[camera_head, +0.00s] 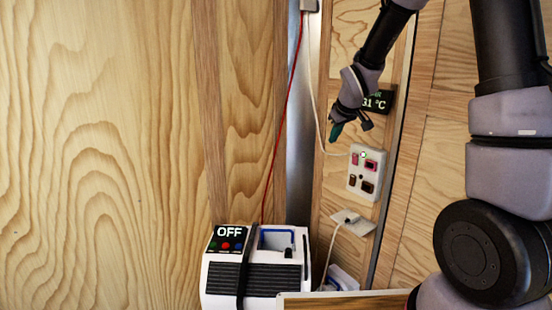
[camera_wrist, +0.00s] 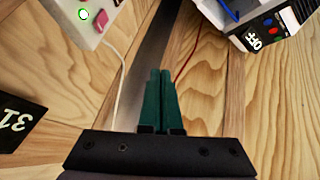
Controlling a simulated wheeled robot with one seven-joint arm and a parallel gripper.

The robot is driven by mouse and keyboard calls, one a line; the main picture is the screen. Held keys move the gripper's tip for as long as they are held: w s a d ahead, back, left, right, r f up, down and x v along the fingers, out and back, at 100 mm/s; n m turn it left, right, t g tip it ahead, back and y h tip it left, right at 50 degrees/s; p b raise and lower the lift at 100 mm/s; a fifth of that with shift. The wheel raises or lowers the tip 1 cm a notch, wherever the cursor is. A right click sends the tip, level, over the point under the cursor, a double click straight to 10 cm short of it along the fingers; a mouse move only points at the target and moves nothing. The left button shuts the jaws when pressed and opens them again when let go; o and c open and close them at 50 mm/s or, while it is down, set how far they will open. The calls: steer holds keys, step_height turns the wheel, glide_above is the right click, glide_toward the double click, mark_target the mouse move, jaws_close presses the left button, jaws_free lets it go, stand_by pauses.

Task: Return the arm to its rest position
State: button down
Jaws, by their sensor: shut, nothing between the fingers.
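My gripper (camera_head: 336,131) hangs in front of the wooden wall at the upper middle of the head view, above and left of a white switch panel. In the wrist view its two green fingers (camera_wrist: 159,75) are closed together, with nothing between them. My arm is bent, coming in from the upper right of the head view. The gripper appears apart from the panel and the wall.
The white switch panel (camera_head: 367,171) has several coloured switches. A dark display (camera_head: 378,101) reads 31 °C. A white box (camera_head: 228,273) marked OFF stands at the bottom, with a red cable (camera_head: 283,115) above it. The left wall (camera_head: 95,150) is bare.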

steer(key=s+d+r+m, duration=0.5)
steer(key=s+r, duration=0.6)
steer(key=s, duration=0.2)
steer(key=s+r+m, duration=0.2)
steer(key=s, duration=0.6)
steer(key=s+r+m+y, duration=0.1)
steer(key=s+r+m, duration=0.1)
steer(key=s, duration=0.7)
steer(key=shift+s+d+r+m, duration=0.3)
steer(key=shift+d+m, duration=0.15)
steer(key=shift+m, duration=0.15)
